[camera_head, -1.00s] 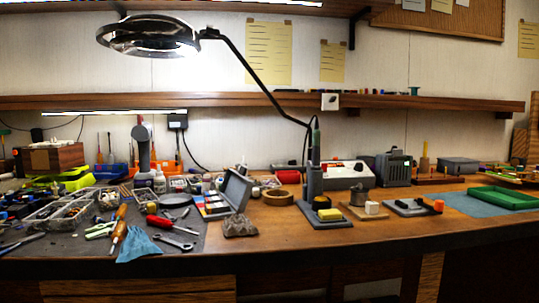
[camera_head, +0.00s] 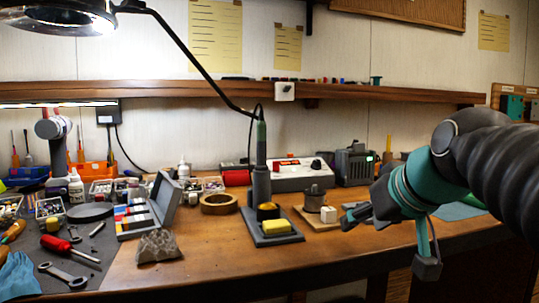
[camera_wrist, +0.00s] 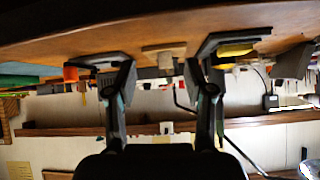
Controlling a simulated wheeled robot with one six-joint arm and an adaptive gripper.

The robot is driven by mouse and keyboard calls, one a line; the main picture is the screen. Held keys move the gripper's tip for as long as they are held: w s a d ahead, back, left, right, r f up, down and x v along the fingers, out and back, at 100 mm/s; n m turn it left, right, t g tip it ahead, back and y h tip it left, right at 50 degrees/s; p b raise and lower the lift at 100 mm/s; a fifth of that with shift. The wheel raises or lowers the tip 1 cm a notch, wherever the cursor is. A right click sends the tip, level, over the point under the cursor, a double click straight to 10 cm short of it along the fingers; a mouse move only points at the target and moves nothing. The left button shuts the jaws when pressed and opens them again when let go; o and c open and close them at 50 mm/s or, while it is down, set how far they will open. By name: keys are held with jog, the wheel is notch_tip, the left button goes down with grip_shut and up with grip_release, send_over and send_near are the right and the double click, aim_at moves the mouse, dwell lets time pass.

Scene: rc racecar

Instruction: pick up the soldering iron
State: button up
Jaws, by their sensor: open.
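The soldering iron (camera_head: 261,138) has a green handle and stands upright in a dark holder (camera_head: 261,185) on the bench, with a cord rising at its top. The holder's base carries a yellow sponge (camera_head: 276,227). My gripper (camera_head: 357,213) is open and empty to the right of the holder, apart from the iron, in front of a small white block. The upside-down wrist view shows both fingers (camera_wrist: 158,75) spread, with the yellow sponge (camera_wrist: 235,49) beyond the right finger. The iron itself is not clear there.
A white-fronted station (camera_head: 300,170) and a dark grey box (camera_head: 355,165) stand behind the holder. The lamp's arm (camera_head: 190,60) slants down towards the iron. Bare bench (camera_head: 290,262) lies in front.

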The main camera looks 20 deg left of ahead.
aim_at(264, 139)
jog(key=w+a+r+n+y, duration=0.2)
jog(key=a+r, duration=0.5)
jog(key=r, duration=0.1)
jog(key=w+a+r+n+y, duration=0.2)
jog(key=w+a+r+y, duration=0.1)
jog(key=a+r, duration=0.35)
jog(key=shift+t, duration=0.3)
jog(key=x, duration=0.5)
jog(key=r+x, duration=0.1)
jog(key=x, duration=0.2)
jog(key=shift+a, duration=0.2)
jog(key=shift+w+p+x, duration=0.25)
jog(key=shift+p+x, duration=0.05)
jog(key=shift+x, duration=2.35)
jog(key=shift+d+r, duration=0.15)
jog(key=shift+d, duration=0.05)
grip_shut()
